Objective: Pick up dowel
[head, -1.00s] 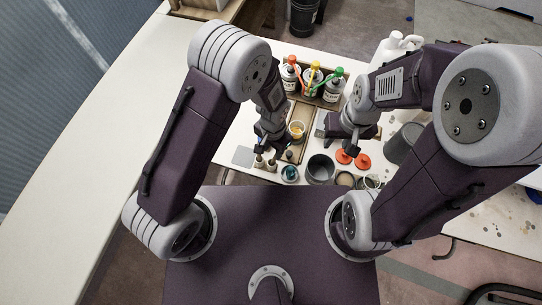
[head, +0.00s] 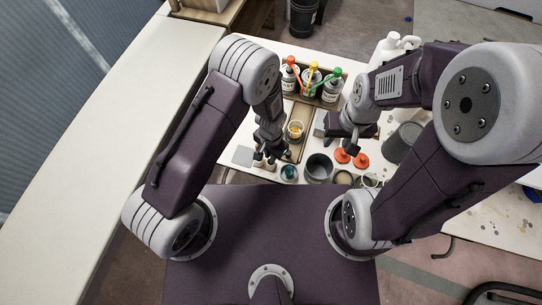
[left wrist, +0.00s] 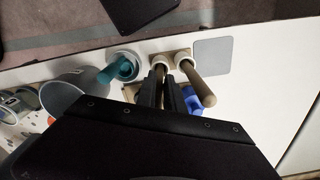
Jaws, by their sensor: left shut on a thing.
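Two wooden dowels stand in white round holders near the front left of the work table. In the left wrist view, one dowel (left wrist: 160,74) is between the fingers of my left gripper (left wrist: 161,96). The other dowel (left wrist: 199,84) leans free just to the right of the fingers. My left gripper (head: 267,152) is shut on the first dowel, whose foot is still at its holder; the fingers hide part of it. My right gripper (head: 354,148) is above the table by the orange discs, and its finger gap is not clear.
A blue thing (left wrist: 201,93) lies behind the fingers. Capped bottles (head: 311,80) fill a wooden tray behind. A grey square (head: 243,155) lies left of the dowels.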

